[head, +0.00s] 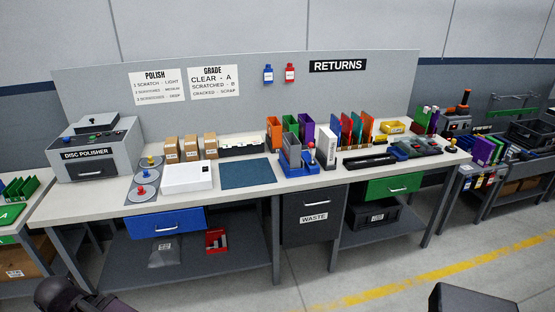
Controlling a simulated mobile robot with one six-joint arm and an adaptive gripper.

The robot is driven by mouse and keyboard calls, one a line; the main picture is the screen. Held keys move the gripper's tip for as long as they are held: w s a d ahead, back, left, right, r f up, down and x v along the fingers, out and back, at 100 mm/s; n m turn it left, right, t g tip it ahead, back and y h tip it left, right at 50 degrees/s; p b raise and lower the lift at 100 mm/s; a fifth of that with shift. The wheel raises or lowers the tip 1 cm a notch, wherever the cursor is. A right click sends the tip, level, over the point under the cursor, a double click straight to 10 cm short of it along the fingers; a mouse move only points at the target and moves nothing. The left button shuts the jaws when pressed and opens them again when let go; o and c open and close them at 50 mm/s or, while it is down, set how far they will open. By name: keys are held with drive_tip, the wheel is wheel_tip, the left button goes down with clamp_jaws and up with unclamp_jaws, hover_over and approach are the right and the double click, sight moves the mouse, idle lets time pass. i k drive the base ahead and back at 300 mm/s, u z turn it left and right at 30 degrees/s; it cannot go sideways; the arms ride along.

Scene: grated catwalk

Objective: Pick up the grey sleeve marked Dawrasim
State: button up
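Several coloured sleeves stand upright on the bench below the RETURNS sign. A grey sleeve (293,152) stands at the front of this group, in or against a blue holder (291,171). No marking on either can be read at this size, so I cannot tell which one says Dawrasim. My gripper is not in view; only dark parts that may be mine show at the bottom edge.
The bench (234,200) also carries a disc polisher (96,150), brown boxes (191,147), a white box (187,177) and a dark blue mat (248,174). A waste bin (314,216) and a green drawer (393,187) sit below the top. The floor in front is clear.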

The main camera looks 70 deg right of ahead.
sight(291, 147)
drive_tip(key=u, duration=0.05)
drive_tip(key=i, duration=1.9)
drive_tip(key=z, duration=4.2)
drive_tip(key=i, duration=0.1)
drive_tip(key=u, duration=1.75)
